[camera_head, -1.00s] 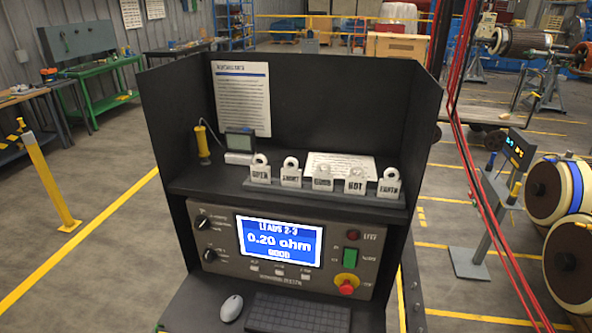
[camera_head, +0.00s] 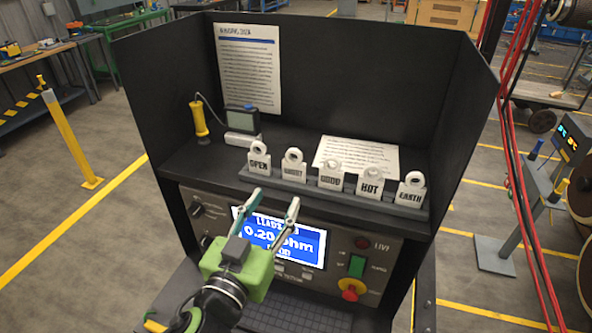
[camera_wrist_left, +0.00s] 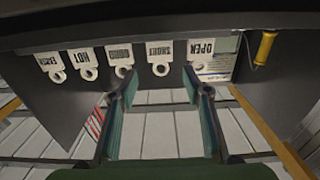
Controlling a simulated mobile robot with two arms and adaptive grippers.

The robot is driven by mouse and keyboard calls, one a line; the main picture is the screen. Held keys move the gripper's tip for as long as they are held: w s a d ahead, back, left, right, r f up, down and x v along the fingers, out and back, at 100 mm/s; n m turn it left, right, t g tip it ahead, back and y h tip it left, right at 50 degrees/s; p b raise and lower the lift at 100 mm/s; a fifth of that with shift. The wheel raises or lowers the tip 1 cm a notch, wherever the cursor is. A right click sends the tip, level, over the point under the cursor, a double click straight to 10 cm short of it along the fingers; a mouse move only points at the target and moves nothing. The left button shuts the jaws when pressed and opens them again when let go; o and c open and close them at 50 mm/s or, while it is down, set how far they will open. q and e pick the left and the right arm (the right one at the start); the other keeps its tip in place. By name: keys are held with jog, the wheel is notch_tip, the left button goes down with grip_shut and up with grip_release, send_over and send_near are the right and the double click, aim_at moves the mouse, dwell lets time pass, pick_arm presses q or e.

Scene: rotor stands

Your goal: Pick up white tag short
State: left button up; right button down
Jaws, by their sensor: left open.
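The white tag "SHORT" (camera_head: 293,167) stands upright on a dark rack, second from the left, with a round eyelet on top. In the left wrist view the short tag (camera_wrist_left: 159,52) appears upside down, between the fingertip lines and ahead of them. My left gripper (camera_head: 274,203) is open and empty, in front of and below the rack, apart from the tags. In the left wrist view its fingers (camera_wrist_left: 158,85) are spread wide. My right gripper is not in view.
The open tag (camera_head: 259,161) and good tag (camera_head: 331,176) flank it closely; the hot tag (camera_head: 370,185) and earth tag (camera_head: 411,191) stand further right. The rack (camera_head: 325,198) sits on the shelf edge above the tester screen (camera_head: 312,245). A meter (camera_head: 242,120) and yellow probe (camera_head: 199,118) stand behind left.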

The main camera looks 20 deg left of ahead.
aim_at(293, 171)
pick_arm(q)
jog(key=w+b, duration=0.4)
jog(key=b, duration=0.1)
jog(key=shift+w+d+f, duration=0.15)
jog(key=shift+w+f, duration=0.05)
jog(key=shift+f, duration=0.15)
jog(key=shift+w+r, duration=0.25)
jog(key=shift+w, duration=1.1)
jog(key=shift+w+r, duration=0.1)
jog(key=shift+w, duration=0.15)
jog(key=w+p, duration=0.3)
jog(key=w, duration=0.1)
jog(key=shift+r, duration=0.1)
jog(key=shift+w, duration=0.3)
jog(key=shift+w+d+f, duration=0.1)
jog(key=shift+f, duration=0.1)
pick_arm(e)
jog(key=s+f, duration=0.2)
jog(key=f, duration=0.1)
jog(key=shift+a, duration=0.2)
pick_arm(q)
jog(key=c, duration=0.6)
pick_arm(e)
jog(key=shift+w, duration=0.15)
